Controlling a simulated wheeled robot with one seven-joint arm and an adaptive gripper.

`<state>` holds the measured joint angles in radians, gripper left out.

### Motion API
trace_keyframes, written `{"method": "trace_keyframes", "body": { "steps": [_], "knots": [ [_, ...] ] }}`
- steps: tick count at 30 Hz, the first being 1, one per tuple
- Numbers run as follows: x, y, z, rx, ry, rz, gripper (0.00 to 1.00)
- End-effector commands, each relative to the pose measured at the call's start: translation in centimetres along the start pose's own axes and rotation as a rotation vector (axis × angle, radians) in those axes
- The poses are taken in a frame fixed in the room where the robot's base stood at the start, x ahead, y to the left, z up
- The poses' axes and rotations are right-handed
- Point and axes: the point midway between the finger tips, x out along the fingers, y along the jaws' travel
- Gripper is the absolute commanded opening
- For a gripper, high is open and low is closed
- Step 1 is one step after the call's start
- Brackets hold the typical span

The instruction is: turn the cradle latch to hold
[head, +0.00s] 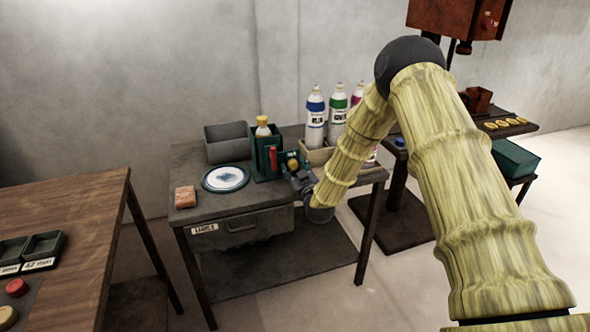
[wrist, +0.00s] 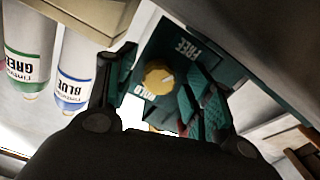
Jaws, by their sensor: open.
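The cradle latch is a round yellow knob (wrist: 158,78) on a dark green plate (wrist: 190,48) lettered FREE and HOLD. In the wrist view FREE is at the upper right of the knob, and HOLD is just below it, partly covered. I cannot tell clearly which word the knob points to. My gripper (head: 298,180) is open in front of the knob, one finger on each side in the wrist view; contact is unclear.
A grey table (head: 205,212) bears the cradle, a grey bin (head: 228,145), a blue-rimmed plate (head: 226,178) and an orange block (head: 185,197). Tint bottles, including a blue one (head: 315,118), stand in a tan box (head: 316,157) close behind my gripper.

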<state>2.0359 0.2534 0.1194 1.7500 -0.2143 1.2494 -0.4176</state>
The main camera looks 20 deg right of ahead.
Motion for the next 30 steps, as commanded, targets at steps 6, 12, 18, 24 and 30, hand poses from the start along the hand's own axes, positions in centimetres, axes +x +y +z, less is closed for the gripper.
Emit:
{"method": "trace_keyframes", "body": {
  "steps": [6,12,18,24,30],
  "knots": [
    [-0.01,0.01,-0.02,0.0,0.0,0.0,0.18],
    [-0.02,0.02,-0.01,0.001,0.0,0.0,0.07],
    [-0.02,0.03,0.03,0.033,0.001,0.0,0.07],
    [-0.01,0.08,0.08,0.133,0.002,0.002,0.07],
    [0.0,0.08,0.12,0.3,0.002,0.003,0.07]
  ]
}}
